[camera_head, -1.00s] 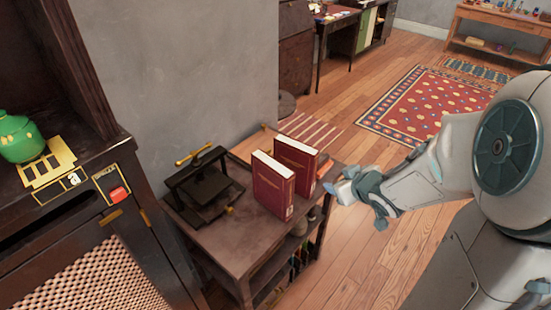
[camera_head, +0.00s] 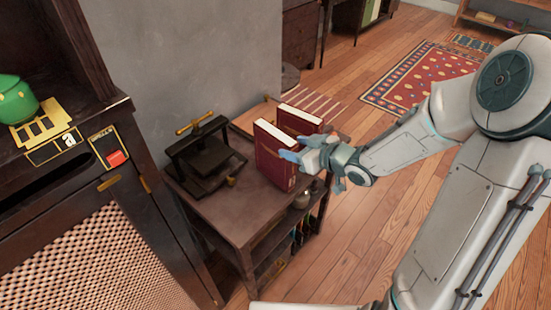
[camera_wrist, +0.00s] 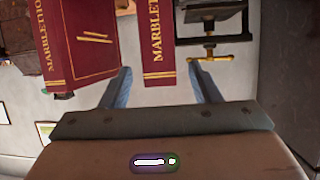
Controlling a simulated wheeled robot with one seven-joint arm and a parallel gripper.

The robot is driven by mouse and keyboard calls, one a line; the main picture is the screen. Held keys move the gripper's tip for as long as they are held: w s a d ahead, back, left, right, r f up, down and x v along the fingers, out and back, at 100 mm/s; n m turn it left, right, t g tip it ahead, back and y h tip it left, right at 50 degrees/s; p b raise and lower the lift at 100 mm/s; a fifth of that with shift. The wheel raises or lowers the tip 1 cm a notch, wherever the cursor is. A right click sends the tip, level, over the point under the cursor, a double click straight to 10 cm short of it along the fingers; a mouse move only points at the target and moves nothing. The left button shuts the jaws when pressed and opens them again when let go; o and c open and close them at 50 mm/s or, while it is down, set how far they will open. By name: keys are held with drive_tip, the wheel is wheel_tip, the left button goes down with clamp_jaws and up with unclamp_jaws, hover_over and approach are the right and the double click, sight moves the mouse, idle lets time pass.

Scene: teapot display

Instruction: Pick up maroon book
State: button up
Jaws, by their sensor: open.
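Two maroon books with gold marks stand upright side by side on a small dark table (camera_head: 222,210). The nearer book (camera_head: 268,158) is beside the press. The farther book (camera_head: 298,118) is partly hidden behind it. My gripper (camera_head: 290,157) is open at the spine side of the nearer book and covers part of it. In the wrist view, that book's spine (camera_wrist: 158,45) lines up between my two fingertips (camera_wrist: 163,76), with nothing clamped. The farther book (camera_wrist: 85,45) is left of the left finger. I cannot tell how far the fingertips reach past the spine.
A dark press (camera_head: 205,155) with a brass handle stands left of the books. A dark cabinet (camera_head: 85,180) with a green teapot (camera_head: 15,100) stands at the left. A grey wall (camera_head: 195,60) rises behind. Open wooden floor (camera_head: 340,245) lies to the right.

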sight(284, 144)
drive_tip(key=x, duration=0.5)
drive_tip(key=shift+f+b, duration=0.1)
drive_tip(key=shift+b, duration=0.25)
clamp_jaws()
idle(1.1)
